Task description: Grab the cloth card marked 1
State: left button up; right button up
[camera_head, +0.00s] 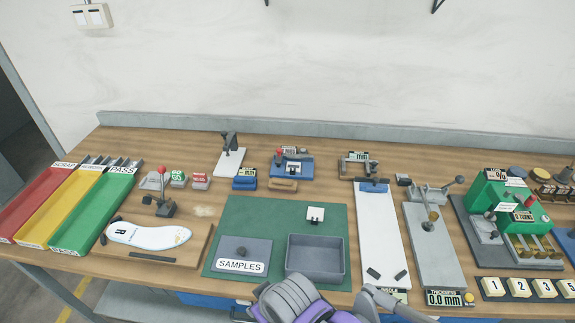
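The cloth card marked 1 (493,287) is a pale card with a black number. It lies at the left end of a dark rack at the front right of the bench, beside cards marked 2 (518,287) and 3 (544,288). Grey and purple parts of my own body show at the bottom middle, well to the left of the card. No gripper fingertips can be made out. Nothing is seen touching card 1.
A green tester (497,207) stands behind the cards. A thickness gauge plate (437,260) and a long white plate (378,235) lie to their left. A green mat (232,220) holds a grey bin (316,272). Red, yellow and green trays (100,225) line the left end.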

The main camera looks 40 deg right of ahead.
aim_at(293, 168)
jog(key=z, duration=1.55)
jog(key=k+l+u, duration=0.1)
jog(key=l+u, duration=0.15)
jog(key=l, duration=0.15)
jog(key=k+l+u, duration=0.1)
jog(key=l+u, duration=0.2)
jog(key=k+l+u, duration=0.25)
jog(key=l, duration=0.25)
jog(key=k+l+u, duration=0.15)
jog(key=l+u, duration=0.15)
jog(key=i, duration=1)
